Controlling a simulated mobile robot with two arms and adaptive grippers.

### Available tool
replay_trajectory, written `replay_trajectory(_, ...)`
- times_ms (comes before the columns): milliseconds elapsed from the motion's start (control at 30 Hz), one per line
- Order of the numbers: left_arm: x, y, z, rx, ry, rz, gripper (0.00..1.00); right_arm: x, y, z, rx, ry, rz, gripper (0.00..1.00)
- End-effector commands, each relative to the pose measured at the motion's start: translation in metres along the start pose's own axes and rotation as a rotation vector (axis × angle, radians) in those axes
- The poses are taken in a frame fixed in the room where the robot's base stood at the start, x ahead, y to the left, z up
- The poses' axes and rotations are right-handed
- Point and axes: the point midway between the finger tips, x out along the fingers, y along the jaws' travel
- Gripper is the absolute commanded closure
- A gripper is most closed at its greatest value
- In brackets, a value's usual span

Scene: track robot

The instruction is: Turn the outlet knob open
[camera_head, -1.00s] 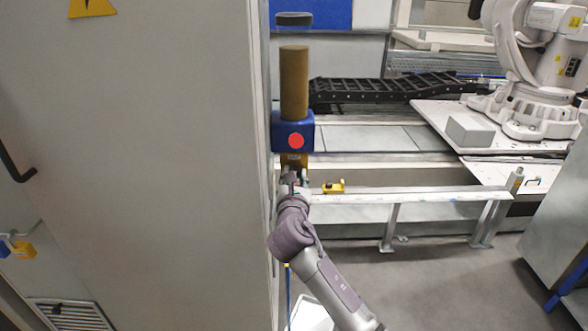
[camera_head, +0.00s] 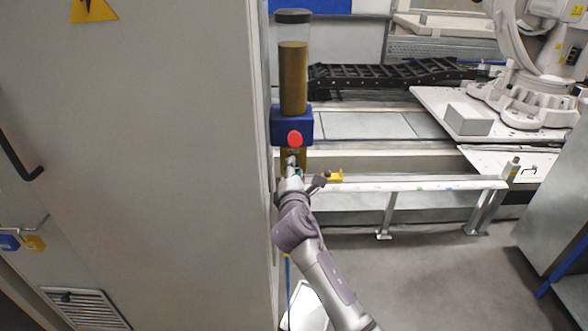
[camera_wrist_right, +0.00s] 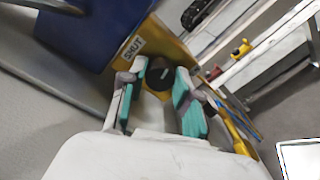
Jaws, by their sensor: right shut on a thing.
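The outlet knob (camera_wrist_right: 160,73) is a dark round piece on a yellow plate (camera_wrist_right: 176,45), with a "SHUT" label (camera_wrist_right: 133,47) beside it in the right wrist view. My right gripper (camera_wrist_right: 164,85) has its teal-padded fingers on either side of the knob, shut on it. In the head view the right gripper (camera_head: 293,168) is at the yellow lower part of the dispenser, below its blue block (camera_head: 278,127) and red button (camera_head: 295,139). The knob is hidden there by the gripper. A clear tube with brown contents (camera_head: 293,80) stands above the block. My left gripper is not in view.
A tall grey cabinet (camera_head: 170,170) stands close on the left. A low rail (camera_head: 420,186) with a small yellow fitting (camera_head: 334,175) runs to the right. A white robot arm (camera_head: 530,90) stands at the back right. The floor (camera_head: 440,270) is clear at front right.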

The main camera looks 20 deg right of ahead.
Motion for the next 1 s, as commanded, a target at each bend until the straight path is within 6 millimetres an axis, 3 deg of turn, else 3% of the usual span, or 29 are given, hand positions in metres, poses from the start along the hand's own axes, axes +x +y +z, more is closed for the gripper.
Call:
replay_trajectory(400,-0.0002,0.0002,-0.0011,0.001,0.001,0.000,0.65,-0.0001,-0.0019,0.0001,0.214,0.009,-0.001,1.00)
replay_trajectory(1000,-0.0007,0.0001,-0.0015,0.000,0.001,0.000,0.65,-0.0001,-0.0020,0.0000,0.249,0.010,-0.001,1.00)
